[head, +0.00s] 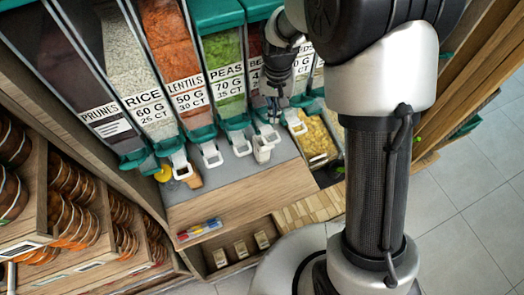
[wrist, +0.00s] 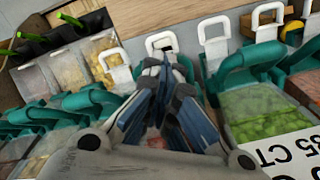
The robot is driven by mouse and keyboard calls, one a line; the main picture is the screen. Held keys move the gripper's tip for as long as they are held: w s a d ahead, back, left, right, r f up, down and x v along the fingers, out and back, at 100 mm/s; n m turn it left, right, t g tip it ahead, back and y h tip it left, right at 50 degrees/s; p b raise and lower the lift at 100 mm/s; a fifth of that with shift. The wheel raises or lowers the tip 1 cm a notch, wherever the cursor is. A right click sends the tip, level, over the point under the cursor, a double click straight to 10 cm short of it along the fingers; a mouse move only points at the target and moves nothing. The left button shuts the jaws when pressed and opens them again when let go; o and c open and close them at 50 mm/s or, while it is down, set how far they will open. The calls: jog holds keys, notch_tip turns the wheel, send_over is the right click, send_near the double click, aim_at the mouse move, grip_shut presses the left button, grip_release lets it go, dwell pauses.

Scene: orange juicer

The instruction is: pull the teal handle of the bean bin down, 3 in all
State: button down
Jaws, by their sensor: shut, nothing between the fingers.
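The bean bin (head: 252,62) stands in the dispenser row just right of the peas bin, its label mostly covered by my arm. Its teal handle (head: 265,132) is low on its front, with a white spout loop (head: 263,152) below. My gripper (head: 272,116) is shut and empty, pointing down in front of the bean bin, close above the handle. I cannot tell whether it touches. In the wrist view, the closed fingers (wrist: 160,72) point toward a white loop (wrist: 161,42) and hide much of the teal part beneath.
The peas bin (head: 222,60) is close on the left, with lentils, rice and prunes bins beyond. Teal handles and white loops crowd both sides. A wooden counter edge (head: 245,190) lies in front. Wooden racks of jars (head: 70,190) stand at left.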

jog(key=shift+s+d+f+b, duration=0.1)
jog(key=shift+s+f+b, duration=0.05)
jog(key=shift+f+b, duration=0.65)
jog(key=shift+s+f+b, duration=0.1)
jog(key=shift+f+b, duration=0.35)
jog(key=shift+f, duration=0.55)
jog(key=shift+r, duration=0.1)
notch_tip(320, 180, up, 7)
jog(key=w+p, duration=0.1)
jog(key=p, duration=0.4)
jog(key=shift+a, duration=0.25)
jog(key=shift+f, duration=0.25)
